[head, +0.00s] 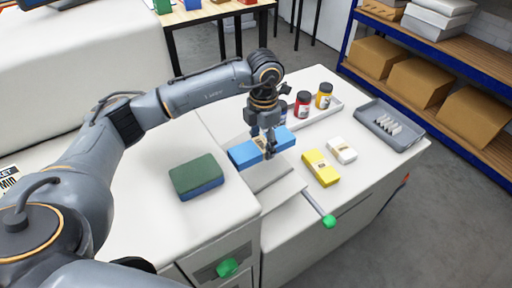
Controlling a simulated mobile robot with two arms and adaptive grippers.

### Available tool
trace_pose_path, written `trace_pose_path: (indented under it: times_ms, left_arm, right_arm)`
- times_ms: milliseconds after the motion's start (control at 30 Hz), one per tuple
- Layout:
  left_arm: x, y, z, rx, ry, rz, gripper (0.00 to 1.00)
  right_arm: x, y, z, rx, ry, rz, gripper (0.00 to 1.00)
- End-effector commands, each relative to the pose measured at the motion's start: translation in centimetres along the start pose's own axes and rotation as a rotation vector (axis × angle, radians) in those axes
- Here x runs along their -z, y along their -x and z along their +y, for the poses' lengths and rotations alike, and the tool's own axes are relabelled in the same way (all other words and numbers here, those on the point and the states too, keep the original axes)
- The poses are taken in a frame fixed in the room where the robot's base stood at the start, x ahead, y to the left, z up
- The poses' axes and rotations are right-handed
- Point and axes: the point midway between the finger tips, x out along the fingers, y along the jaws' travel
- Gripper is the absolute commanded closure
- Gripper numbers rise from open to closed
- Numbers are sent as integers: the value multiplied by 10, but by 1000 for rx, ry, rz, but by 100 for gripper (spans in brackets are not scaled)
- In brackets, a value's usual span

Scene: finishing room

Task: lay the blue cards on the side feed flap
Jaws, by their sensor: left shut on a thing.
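The blue cards (243,155) are a banded blue stack at the middle of the head view. My left gripper (270,148) points down and is shut on the stack near its middle, hiding part of it and its band. The side feed flap (284,197) looks like the pale flat plate at the front edge of the white machine top, just below the cards in the picture. The cards are over or just behind its rear part; I cannot tell whether they touch it. My right gripper is not in view.
A green-topped blue block (197,174) lies left. A yellow pack (320,168) and a white pack (342,150) lie right. A green-knobbed lever (329,221) sticks out in front.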

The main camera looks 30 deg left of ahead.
Motion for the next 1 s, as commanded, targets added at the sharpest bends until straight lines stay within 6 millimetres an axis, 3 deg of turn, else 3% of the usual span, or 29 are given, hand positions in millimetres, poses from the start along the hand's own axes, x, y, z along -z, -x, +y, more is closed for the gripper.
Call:
trace_pose_path:
  times_ms: [300,533,1000]
  left_arm:
    - [7,-25,21,-1,2,0,86]
    - [6,-53,20,0,0,-1,86]
    - [6,-63,20,-1,0,-3,86]
  right_arm:
    - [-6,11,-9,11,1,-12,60]
    - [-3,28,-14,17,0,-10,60]
    - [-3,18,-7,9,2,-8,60]
